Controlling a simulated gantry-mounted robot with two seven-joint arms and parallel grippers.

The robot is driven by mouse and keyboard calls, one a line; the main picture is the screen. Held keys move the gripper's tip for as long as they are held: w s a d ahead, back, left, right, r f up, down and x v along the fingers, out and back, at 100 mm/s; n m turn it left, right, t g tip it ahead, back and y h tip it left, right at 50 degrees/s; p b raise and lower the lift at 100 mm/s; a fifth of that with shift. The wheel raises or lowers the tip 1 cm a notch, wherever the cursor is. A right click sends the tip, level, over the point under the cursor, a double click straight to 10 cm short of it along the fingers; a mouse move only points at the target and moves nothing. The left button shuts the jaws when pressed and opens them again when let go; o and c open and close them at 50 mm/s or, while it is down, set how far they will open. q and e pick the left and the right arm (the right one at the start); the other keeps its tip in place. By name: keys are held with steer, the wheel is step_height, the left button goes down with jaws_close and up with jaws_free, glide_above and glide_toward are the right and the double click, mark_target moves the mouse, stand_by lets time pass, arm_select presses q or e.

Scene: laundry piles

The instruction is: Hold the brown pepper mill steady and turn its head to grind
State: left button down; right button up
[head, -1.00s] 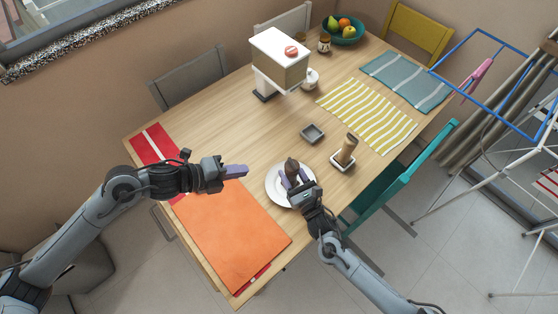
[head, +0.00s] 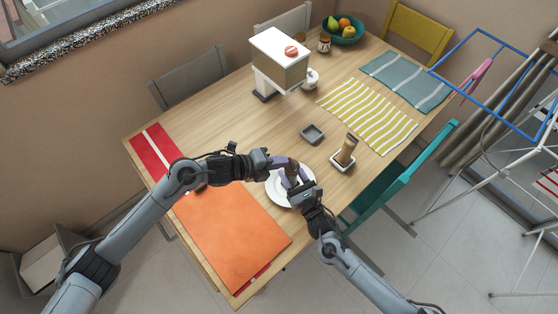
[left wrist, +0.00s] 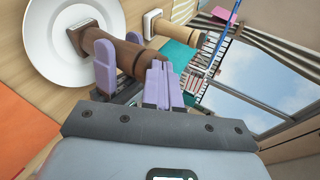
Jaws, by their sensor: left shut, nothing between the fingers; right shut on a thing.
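The brown pepper mill (head: 293,167) stands over the white plate (head: 274,192). My right gripper (head: 293,181) is shut on its lower body from the front. My left gripper (head: 282,162) is shut and empty, its purple fingers beside the upper part of the mill. In the left wrist view, the mill (left wrist: 130,58) runs from the plate (left wrist: 45,45) toward the left fingers (left wrist: 162,85), which are together next to its head end. Whether they touch it I cannot tell. A purple finger of my right gripper (left wrist: 104,66) shows against the mill there.
A lighter brown mill (head: 347,147) stands in a white dish (head: 343,163) to the right. A grey square dish (head: 312,133) is behind the plate. An orange mat (head: 235,238) lies at the front left.

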arm_select(q)
steer(key=shift+w+d+f+m+g+h, duration=0.1)
steer(key=shift+w+m+g+h, duration=0.3)
steer(key=shift+m+g, duration=0.55)
stand_by(0.4)
steer(key=w+m+g, duration=0.2)
steer(key=shift+w+d+m+g+h, duration=0.1)
steer(key=shift+d+m+g+h, duration=0.1)
steer(key=shift+m+g+h, duration=0.2)
steer(key=shift+w+d, duration=0.4)
steer(key=shift+w, duration=0.05)
stand_by(1.2)
steer(key=shift+s, duration=0.15)
